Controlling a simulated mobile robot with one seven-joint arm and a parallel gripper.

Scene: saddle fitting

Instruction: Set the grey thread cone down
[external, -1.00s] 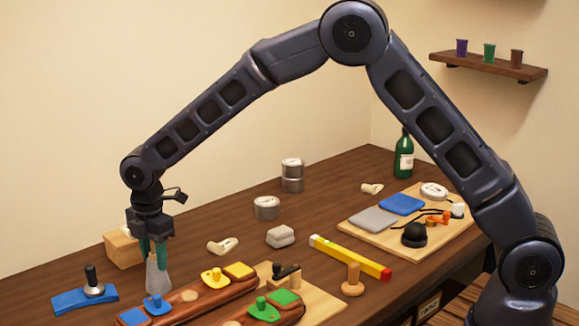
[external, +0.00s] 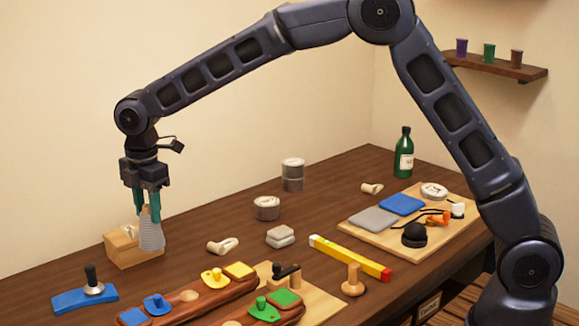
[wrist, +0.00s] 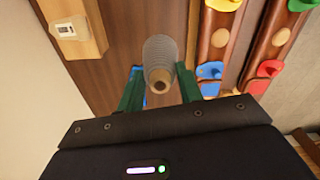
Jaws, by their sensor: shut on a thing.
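The grey thread cone (external: 151,231) is a ribbed, tapered cone. My gripper (external: 147,212) is shut on its narrow top, with a green finger on each side. The cone is upright and appears raised off the table, in front of the light wooden block (external: 125,250) in the external view. In the wrist view the cone (wrist: 160,55) hangs between the green fingertips of my gripper (wrist: 160,88), and its small top opening faces the camera. The dark wooden table (external: 205,276) lies beneath.
A blue plate with a black knob (external: 88,297) lies at the front left. Two brown padded bars with coloured pieces (external: 205,299) lie at the front. A bone-shaped cream piece (external: 223,246) and a grey stack (external: 280,237) are to the right. Bare table shows between these.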

